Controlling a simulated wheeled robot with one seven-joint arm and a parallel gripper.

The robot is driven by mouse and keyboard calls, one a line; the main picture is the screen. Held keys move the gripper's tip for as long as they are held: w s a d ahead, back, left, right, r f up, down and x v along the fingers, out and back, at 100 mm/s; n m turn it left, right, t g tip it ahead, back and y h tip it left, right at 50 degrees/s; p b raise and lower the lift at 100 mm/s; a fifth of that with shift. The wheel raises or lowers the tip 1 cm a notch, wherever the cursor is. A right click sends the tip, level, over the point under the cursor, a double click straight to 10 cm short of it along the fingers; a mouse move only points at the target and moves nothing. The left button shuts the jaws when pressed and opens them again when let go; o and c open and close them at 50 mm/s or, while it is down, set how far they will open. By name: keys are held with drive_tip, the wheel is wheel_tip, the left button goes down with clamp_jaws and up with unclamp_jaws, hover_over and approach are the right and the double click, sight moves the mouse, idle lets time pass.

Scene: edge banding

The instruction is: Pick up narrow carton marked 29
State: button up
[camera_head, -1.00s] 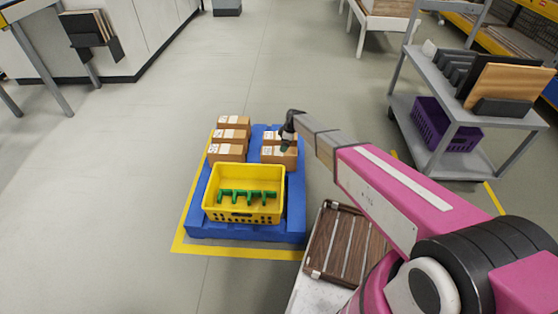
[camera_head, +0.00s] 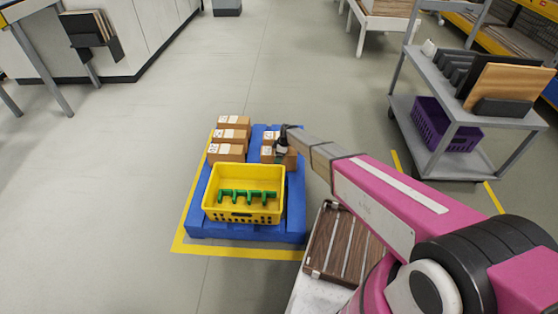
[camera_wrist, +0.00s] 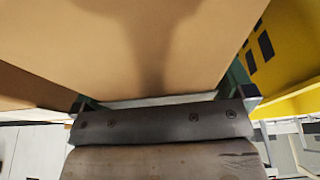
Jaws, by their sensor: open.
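Several brown cartons with white labels stand on the blue pallet (camera_head: 295,205). The label numbers are too small to read, so I cannot tell which is the one marked 29. My gripper (camera_head: 282,150) is at the right-hand row, over the near right carton (camera_head: 290,160), and hides part of it. In the wrist view a plain brown carton face (camera_wrist: 150,40) fills the upper middle, very close. My gripper (camera_wrist: 165,97) is open there, with a finger showing at each side of this face. I cannot tell whether the fingers touch it.
A yellow crate (camera_head: 210,207) with green parts stands at the pallet's front, near the cartons. The left row of cartons (camera_head: 228,150) stands across a narrow gap. A grey trolley (camera_head: 430,150) is at the right. The floor left of the pallet is clear.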

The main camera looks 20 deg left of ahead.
drive_tip(key=c, duration=1.1)
drive_tip(key=shift+r, duration=0.1)
